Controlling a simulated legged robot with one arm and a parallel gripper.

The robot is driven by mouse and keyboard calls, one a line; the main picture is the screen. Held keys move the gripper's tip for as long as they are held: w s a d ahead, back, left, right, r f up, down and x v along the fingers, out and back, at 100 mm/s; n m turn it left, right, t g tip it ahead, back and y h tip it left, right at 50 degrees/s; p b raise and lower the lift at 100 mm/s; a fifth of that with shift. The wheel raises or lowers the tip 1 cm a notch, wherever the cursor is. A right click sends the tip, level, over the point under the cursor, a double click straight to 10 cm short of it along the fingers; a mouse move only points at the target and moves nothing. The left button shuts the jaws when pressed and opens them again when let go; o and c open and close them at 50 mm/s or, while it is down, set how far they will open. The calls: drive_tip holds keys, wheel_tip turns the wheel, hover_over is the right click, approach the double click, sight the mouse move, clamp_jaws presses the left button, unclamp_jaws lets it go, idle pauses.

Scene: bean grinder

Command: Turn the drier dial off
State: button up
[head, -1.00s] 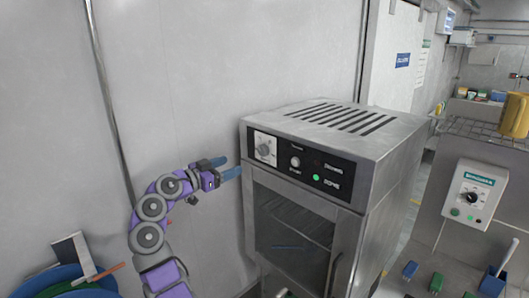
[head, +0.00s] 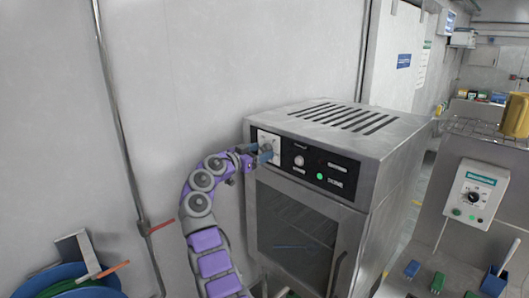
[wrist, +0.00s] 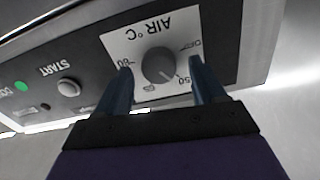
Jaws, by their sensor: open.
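The drier (head: 300,235) is a steel cabinet with slotted top and a glass door. Its dial (wrist: 158,66) is a round grey knob on a white plate marked "AIR °C", which appears upside down in the wrist view. In the head view the white dial plate (head: 269,138) is at the panel's left end, partly covered by my gripper. My gripper (head: 266,153) is open, with its blue fingers pointing at the dial. In the wrist view the fingers (wrist: 160,75) stand on either side of the knob, with gaps visible. Whether they touch the panel is unclear.
A start button (wrist: 69,87) and a lit green lamp (wrist: 21,87) sit beside the dial on the black panel. A wall (head: 210,75) stands close behind my arm. A second control box (head: 475,194) with a dial is at the right.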

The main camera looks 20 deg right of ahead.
drive_tip(key=shift+w+a+r, duration=0.15)
drive_tip(key=shift+a+r, duration=0.1)
drive_tip(key=shift+a, duration=0.3)
drive_tip(key=shift+d+f, duration=0.15)
drive_tip(key=shift+d, duration=1.35)
drive_tip(key=shift+c, duration=0.9)
drive_tip(key=shift+a, duration=0.5)
drive_tip(key=c, duration=0.9)
